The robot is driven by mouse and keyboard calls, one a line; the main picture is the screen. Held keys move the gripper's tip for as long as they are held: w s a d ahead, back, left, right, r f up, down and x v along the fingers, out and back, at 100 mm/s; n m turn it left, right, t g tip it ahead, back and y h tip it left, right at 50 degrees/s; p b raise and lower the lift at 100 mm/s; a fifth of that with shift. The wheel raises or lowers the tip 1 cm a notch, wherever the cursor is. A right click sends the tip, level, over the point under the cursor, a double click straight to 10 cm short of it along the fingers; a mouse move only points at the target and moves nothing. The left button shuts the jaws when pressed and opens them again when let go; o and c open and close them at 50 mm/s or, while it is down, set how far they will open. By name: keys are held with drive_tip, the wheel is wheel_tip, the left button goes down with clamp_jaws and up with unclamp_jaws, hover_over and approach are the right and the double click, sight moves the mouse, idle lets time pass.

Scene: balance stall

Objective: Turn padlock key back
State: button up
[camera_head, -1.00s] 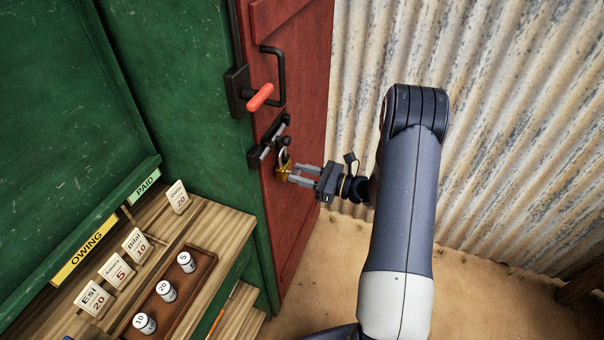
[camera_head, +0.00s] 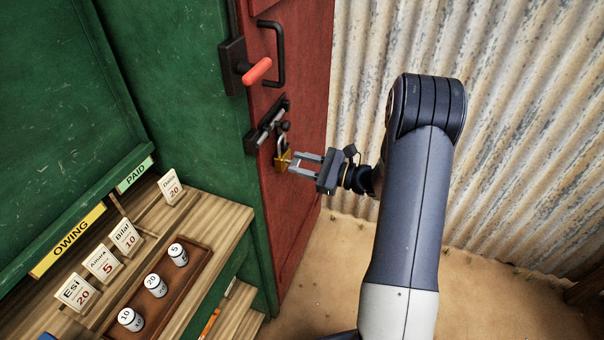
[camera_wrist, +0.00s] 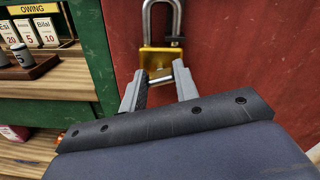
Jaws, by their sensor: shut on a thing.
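The brass padlock (camera_head: 281,162) hangs by its grey shackle at the black hasp (camera_head: 267,125) on the red door. In the wrist view the padlock (camera_wrist: 163,60) is upright at top centre, its shackle standing tall above the body; I cannot tell whether it is locked. My gripper (camera_head: 297,163) points at the padlock's lower part from the right. Its two fingers are shut on the key (camera_wrist: 160,78), of which only a small silvery part shows between the fingertips at the padlock's underside. The key's exact angle is unclear.
A black latch with a red lever (camera_head: 257,70) and a black pull handle (camera_head: 278,45) sit above the hasp. A wooden shelf (camera_head: 232,217) with price cards and a tray of weights (camera_head: 205,250) stands at left. A corrugated wall (camera_head: 520,120) is behind my arm.

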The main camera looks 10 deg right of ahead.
drive_tip(key=n+b, duration=0.2)
drive_tip(key=b, duration=0.2)
drive_tip(key=n+b, duration=0.3)
drive_tip(key=b, duration=0.2)
drive_tip(key=f+n+b, duration=0.1)
drive_tip(key=n+b, duration=0.2)
drive_tip(key=b, duration=0.2)
drive_tip(key=shift+s, duration=0.1)
drive_tip(key=n+b, duration=0.4)
drive_tip(key=b, duration=0.3)
drive_tip(key=shift+a, duration=0.1)
drive_tip(key=n+b, duration=0.2)
drive_tip(key=shift+r+b, duration=0.2)
drive_tip(key=shift+b, duration=0.1)
drive_tip(key=shift+r+n, duration=0.1)
drive_tip(key=shift+n, duration=0.2)
drive_tip(key=o, duration=1)
drive_tip(key=shift+s, duration=0.1)
drive_tip(key=p+v, duration=0.1)
drive_tip(key=v, duration=1)
